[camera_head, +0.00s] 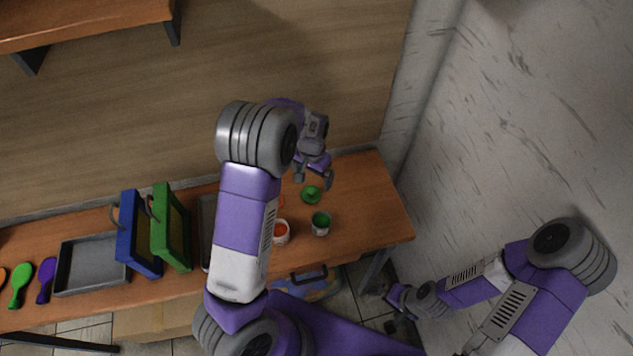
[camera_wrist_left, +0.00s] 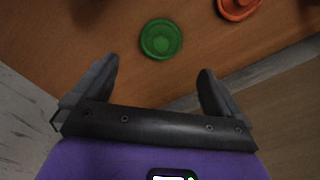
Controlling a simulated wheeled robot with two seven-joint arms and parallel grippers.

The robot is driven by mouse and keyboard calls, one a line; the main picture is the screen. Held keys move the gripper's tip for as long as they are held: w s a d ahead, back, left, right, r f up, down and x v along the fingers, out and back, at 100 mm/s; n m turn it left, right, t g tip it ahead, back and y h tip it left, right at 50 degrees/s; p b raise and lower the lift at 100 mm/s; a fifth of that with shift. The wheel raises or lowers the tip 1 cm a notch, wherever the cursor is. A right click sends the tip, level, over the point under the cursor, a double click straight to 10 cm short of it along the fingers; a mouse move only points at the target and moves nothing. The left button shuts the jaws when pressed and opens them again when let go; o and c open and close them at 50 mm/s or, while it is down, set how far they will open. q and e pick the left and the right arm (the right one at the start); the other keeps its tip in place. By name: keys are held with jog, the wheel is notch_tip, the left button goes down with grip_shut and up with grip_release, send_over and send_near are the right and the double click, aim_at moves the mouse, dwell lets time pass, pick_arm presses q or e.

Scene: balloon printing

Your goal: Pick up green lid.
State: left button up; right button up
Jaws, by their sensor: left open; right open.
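The green lid (camera_head: 311,194) lies on the wooden table near its back edge. In the left wrist view the green lid (camera_wrist_left: 161,39) is round with a raised centre and lies ahead of the fingers. My left gripper (camera_head: 313,182) is open and empty, above the table just behind the lid; its two fingers (camera_wrist_left: 158,88) are spread in the wrist view, apart from the lid. My right gripper (camera_head: 392,310) is low at the right, away from the table; its fingers are small and hard to see.
A jar with green contents (camera_head: 321,223) and a jar with orange contents (camera_head: 280,232) stand in front of the lid. An orange lid (camera_wrist_left: 238,7) lies beside the green one. Green (camera_head: 172,227) and blue (camera_head: 139,233) frames and a grey tray (camera_head: 92,263) are further left.

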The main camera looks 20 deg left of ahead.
aim_at(312, 190)
pick_arm(q)
jog(key=f, duration=0.6)
jog(key=shift+s+f, duration=0.2)
jog(key=shift+c, duration=0.3)
jog(key=c, duration=1)
